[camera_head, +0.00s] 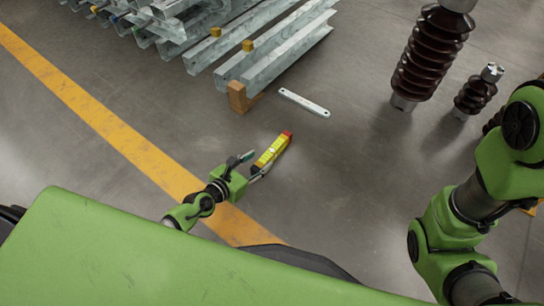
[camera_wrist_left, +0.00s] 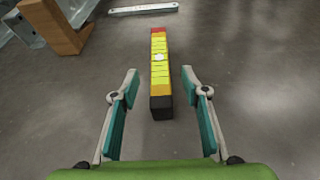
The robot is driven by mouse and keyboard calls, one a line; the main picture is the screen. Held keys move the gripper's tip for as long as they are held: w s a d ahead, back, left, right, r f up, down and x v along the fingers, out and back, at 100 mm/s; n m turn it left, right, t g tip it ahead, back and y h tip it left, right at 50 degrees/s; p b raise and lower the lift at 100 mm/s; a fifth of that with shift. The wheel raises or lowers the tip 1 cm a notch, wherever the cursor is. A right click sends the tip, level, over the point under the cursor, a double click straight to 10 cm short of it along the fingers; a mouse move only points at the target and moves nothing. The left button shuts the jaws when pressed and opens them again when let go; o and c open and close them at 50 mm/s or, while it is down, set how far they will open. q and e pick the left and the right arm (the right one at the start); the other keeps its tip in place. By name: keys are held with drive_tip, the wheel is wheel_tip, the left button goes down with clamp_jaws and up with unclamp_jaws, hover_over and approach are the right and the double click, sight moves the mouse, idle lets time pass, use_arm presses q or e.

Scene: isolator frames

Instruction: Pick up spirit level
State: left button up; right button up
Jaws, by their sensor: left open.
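The spirit level (camera_head: 272,150) is a yellow bar with orange and red at its far end, lying on the grey floor in the head view. In the left wrist view the spirit level (camera_wrist_left: 159,65) points away from me, its black near end closest. My left gripper (camera_head: 252,166) is at its near end. In the wrist view the left gripper's fingers (camera_wrist_left: 161,82) are spread wide, one on each side of the black end, with a gap on both sides. Nothing is held. Part of my right arm shows at the right edge, but its gripper is out of view.
A flat light metal bar (camera_head: 304,102) lies beyond the level. Galvanised steel beams (camera_head: 262,50) are stacked on wooden blocks (camera_head: 238,97) at the top. Brown ribbed insulators (camera_head: 430,55) stand at the right. A yellow floor line (camera_head: 100,120) runs diagonally. Floor right of the level is clear.

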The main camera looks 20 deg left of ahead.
sight(271, 151)
use_arm(q)
drive_tip(key=x, duration=0.2)
drive_tip(key=shift+w+d+f+b, duration=0.1)
drive_tip(key=shift+w+f+b, duration=0.1)
drive_tip(key=shift+w+b, duration=0.2)
drive_tip(key=b+x, duration=0.3)
drive_tip(key=x, duration=0.1)
drive_tip(key=shift+w+f, duration=0.1)
drive_tip(key=shift+w+d, duration=0.15)
drive_tip(key=shift+w, duration=0.2)
clamp_jaws()
